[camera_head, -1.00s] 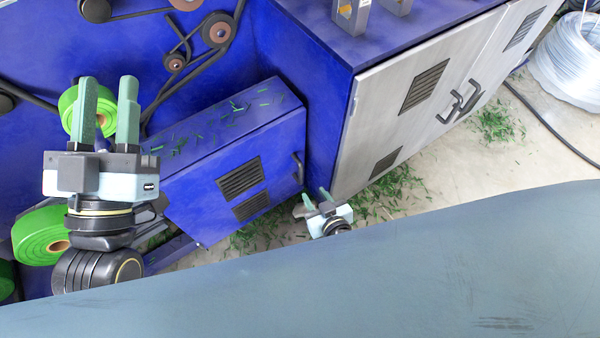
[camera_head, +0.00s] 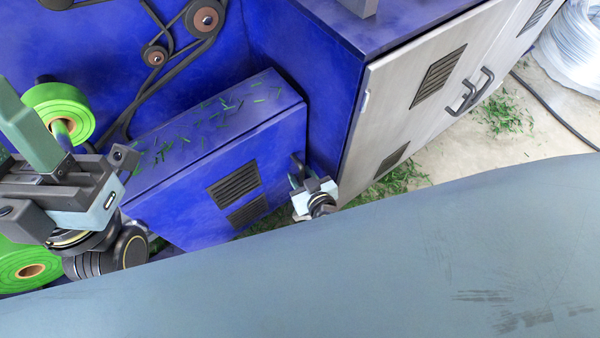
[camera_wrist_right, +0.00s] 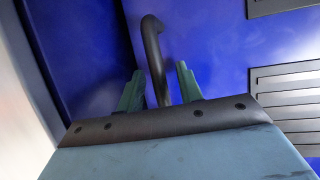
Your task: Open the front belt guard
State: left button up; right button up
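The front belt guard appears to be the low blue box (camera_head: 275,158) with two dark vents, left of the grey-doored cabinet in the head view. It looks shut. Its dark handle (camera_head: 297,162) is at the box's right end, and the right wrist view shows it as a bent bar (camera_wrist_right: 153,50). My right gripper (camera_head: 298,182) is at this handle. In the right wrist view its two green fingers (camera_wrist_right: 160,90) stand apart on either side of the bar, with gaps visible. My left gripper (camera_head: 30,125) is raised at the left; only one finger shows clearly.
The blue cabinet's side wall (camera_head: 335,115) stands close to the right of the guard. Green scraps (camera_head: 225,105) lie on the guard's top. Belts and pulleys (camera_head: 205,20) are behind it. A green roll (camera_head: 60,108) is near my left gripper. A wire coil (camera_head: 575,45) is at the upper right.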

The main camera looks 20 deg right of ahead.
jog(key=shift+c, duration=0.2)
grip_shut()
dwell(0.4)
